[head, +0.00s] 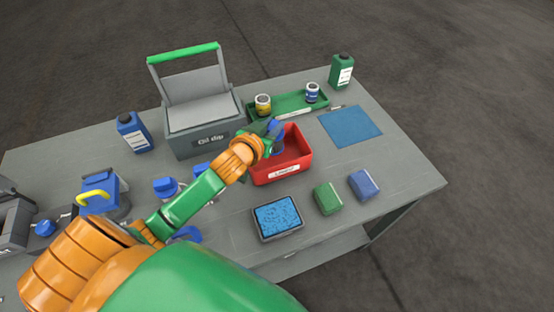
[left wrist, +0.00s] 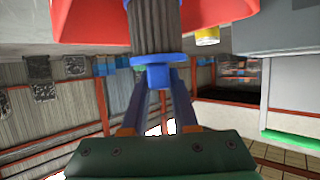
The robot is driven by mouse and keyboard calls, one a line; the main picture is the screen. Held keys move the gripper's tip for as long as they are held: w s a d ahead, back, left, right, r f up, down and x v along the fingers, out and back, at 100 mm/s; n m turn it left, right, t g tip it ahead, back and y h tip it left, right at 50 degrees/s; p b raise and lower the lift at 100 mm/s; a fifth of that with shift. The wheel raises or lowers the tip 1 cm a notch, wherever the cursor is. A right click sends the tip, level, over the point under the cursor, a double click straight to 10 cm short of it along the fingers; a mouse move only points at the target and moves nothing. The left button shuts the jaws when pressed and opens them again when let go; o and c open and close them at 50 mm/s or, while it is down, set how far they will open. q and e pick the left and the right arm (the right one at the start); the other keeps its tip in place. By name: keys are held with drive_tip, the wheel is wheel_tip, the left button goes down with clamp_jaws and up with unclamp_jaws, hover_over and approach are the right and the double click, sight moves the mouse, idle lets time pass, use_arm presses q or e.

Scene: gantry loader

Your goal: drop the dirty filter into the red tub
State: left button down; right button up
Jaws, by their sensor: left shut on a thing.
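The red tub (head: 292,164) sits on the grey bench, right of the grey box labelled "Oil dip". My left gripper (head: 271,130) reaches over the tub's left side and is shut on the filter (head: 278,149). In the left wrist view the filter (left wrist: 153,28) has a dark grey ribbed body with a blue end, held between the fingers (left wrist: 157,88). The red tub (left wrist: 90,22) shows behind it. The filter's far end is out of that view, so I cannot tell whether it touches the tub. My right gripper is in neither view.
The oil dip box (head: 197,110) has a raised lid. A green tray (head: 288,103) holds two small cans behind the tub. A blue mat (head: 350,126), a grey tray with a blue pad (head: 263,238), and green and blue blocks (head: 327,198) lie around it. Bottles stand nearby.

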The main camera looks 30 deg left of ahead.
use_arm(q)
drive_tip(key=shift+r, duration=0.1)
drive_tip(key=c, duration=0.6)
unclamp_jaws()
drive_tip(key=shift+s, duration=0.1)
drive_tip(key=v, duration=0.7)
drive_tip(key=shift+s, duration=0.1)
